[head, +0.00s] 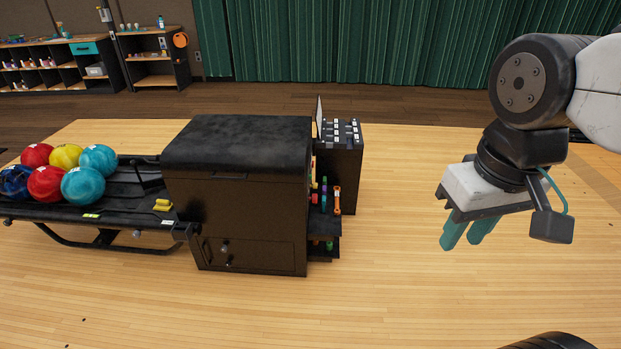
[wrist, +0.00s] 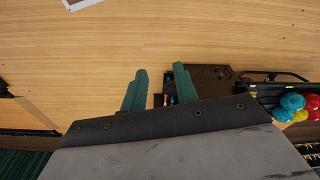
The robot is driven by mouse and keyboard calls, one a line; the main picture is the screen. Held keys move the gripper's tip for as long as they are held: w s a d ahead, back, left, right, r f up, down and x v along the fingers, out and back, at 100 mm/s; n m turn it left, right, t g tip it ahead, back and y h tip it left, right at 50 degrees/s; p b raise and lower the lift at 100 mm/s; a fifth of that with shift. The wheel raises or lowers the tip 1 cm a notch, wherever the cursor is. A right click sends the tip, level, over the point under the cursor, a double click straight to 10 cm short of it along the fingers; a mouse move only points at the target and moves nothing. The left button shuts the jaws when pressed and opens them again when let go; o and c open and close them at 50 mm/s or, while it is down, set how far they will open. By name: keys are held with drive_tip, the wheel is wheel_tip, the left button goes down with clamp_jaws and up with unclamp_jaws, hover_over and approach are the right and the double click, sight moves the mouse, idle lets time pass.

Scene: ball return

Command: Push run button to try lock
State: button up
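The ball return (head: 240,195) is a dark cabinet on the wooden floor, left of my gripper in the head view. A control panel (head: 342,133) with several small pale labelled buttons tops a dark box at its right side. Which one is the run button is too small to tell. My gripper (head: 467,238) hangs to the right of the panel, well apart from it, with its teal fingers pointing down. The wrist view shows the two fingers (wrist: 157,90) spread with a gap between them and nothing held. The cabinet (wrist: 205,80) lies beyond the fingertips there.
A rack (head: 110,210) with several coloured bowling balls (head: 83,186) extends left from the cabinet. Small coloured tools (head: 336,200) sit on a side shelf below the panel. Shelving (head: 60,65) and a green curtain (head: 400,40) stand at the back. Wooden floor between gripper and cabinet is clear.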

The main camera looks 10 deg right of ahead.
clamp_jaws()
idle(1.5)
